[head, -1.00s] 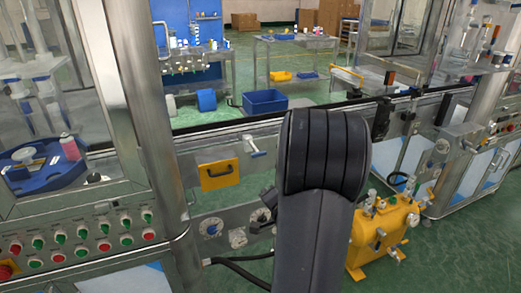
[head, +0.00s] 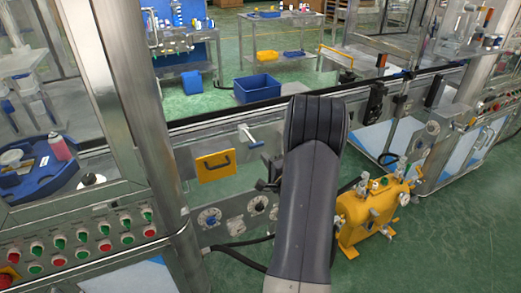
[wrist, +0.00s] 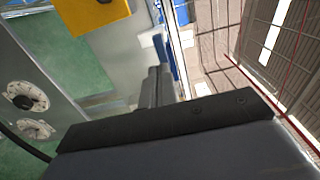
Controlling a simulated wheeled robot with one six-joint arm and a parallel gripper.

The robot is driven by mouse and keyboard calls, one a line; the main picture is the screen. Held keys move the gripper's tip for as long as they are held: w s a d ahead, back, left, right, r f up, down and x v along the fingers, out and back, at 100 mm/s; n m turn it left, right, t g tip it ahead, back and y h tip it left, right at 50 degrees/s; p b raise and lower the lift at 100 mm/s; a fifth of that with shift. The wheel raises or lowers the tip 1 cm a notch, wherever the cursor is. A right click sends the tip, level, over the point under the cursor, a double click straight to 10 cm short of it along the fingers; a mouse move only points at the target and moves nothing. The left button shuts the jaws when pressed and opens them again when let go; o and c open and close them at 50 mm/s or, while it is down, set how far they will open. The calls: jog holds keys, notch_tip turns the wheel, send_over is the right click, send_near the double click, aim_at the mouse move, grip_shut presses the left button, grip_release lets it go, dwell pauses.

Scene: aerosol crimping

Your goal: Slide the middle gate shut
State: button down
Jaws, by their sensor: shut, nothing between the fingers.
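A yellow plate with a black handle (head: 215,165) is on the metal front of the line, left of my arm in the head view. I cannot tell for certain whether it is the middle gate. A yellow piece, likely the same plate, shows at the top left of the wrist view (wrist: 92,14). My gripper (wrist: 158,76) points away from the wrist camera, its grey fingers shut and empty. It appears apart from the yellow piece, to its lower right.
A push-button panel (head: 80,245) is at the lower left, beside a steel post (head: 140,120). A yellow tank with fittings (head: 370,212) stands on the floor right of my arm. Dials and a black hose are below the plate. A blue bin (head: 256,88) lies beyond the line.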

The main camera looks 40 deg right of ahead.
aim_at(252, 140)
jog(key=p+x, duration=0.1)
jog(key=x, duration=0.3)
jog(key=shift+w+d, duration=0.1)
jog(key=shift+w, duration=0.15)
jog(key=b+x, duration=0.2)
jog(key=x, duration=0.4)
jog(key=shift+f, duration=0.1)
jog(key=shift+w+d, duration=0.1)
jog(key=shift+w, duration=0.2)
jog(key=shift+r, duration=0.3)
